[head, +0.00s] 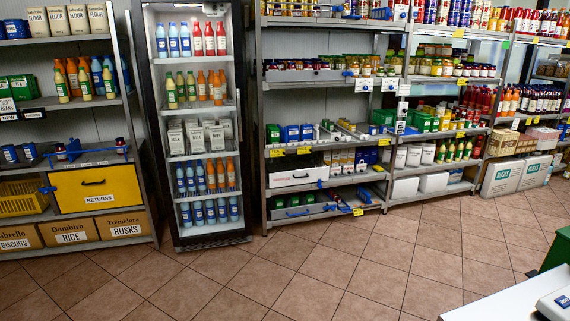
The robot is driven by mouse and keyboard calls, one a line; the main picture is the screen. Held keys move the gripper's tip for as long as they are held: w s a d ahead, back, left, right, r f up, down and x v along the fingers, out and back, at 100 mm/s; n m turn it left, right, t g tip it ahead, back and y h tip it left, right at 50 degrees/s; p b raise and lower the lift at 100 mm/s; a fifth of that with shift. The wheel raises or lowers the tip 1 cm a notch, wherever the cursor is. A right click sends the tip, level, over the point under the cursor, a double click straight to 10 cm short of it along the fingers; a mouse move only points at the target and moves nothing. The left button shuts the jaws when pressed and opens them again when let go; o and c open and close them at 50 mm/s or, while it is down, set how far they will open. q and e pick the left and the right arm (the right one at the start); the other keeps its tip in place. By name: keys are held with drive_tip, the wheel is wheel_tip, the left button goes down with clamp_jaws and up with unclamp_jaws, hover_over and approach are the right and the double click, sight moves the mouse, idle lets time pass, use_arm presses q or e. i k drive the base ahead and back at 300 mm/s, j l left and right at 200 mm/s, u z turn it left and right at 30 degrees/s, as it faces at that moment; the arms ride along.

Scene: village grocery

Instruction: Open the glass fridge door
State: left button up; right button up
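The glass-fronted fridge (198,238) stands upright between two shelf units, left of the middle of the head view. It has a dark frame and a lit white inside. Bottles and milk cartons show clearly on its shelves. The glass pane itself is hard to make out, and I cannot tell for sure whether the door is shut. Neither of my grippers is in view.
A shelf unit with a yellow returns drawer (98,188) stands left of the fridge. A long stocked shelf unit (328,182) stands to its right. The tiled floor (270,275) in front is clear. A white counter (500,305) sits at the lower right.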

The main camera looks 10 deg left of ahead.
sight(138, 13)
drive_tip(key=i+j+u, duration=0.4)
drive_tip(key=i, duration=0.5)
drive_tip(key=i+u, duration=0.35)
drive_tip(key=i, duration=0.55)
